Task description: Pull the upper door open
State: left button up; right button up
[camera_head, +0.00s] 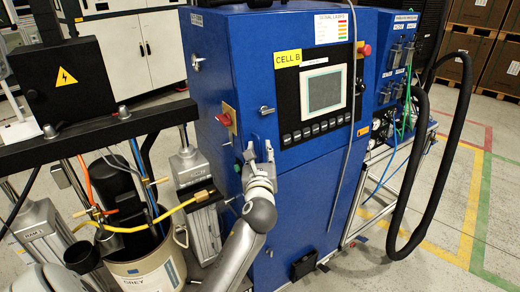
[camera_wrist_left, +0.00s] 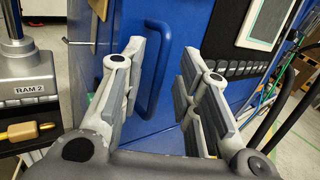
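The blue cabinet's upper front (camera_head: 245,70) carries a screen panel and appears closed, with no visible gap. A blue bar handle (camera_wrist_left: 153,70) stands upright on the blue face in the left wrist view; in the head view I cannot make it out behind the gripper. My left gripper (camera_head: 256,150) is in front of the cabinet, below the small silver latch (camera_head: 266,110). The left wrist view shows its two fingers (camera_wrist_left: 165,58) spread apart, with the handle seen between them. The fingers do not appear closed on it; exact depth is unclear. My right gripper is not in view.
A red switch (camera_head: 224,119) sits on the cabinet's left edge. A thick black hose (camera_head: 464,120) loops at the right. Marked floor (camera_head: 450,220) is clear beyond it.

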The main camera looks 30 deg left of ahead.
pick_arm(q)
jog(key=shift+w+a, duration=0.3)
jog(key=shift+w, duration=0.1)
grip_shut()
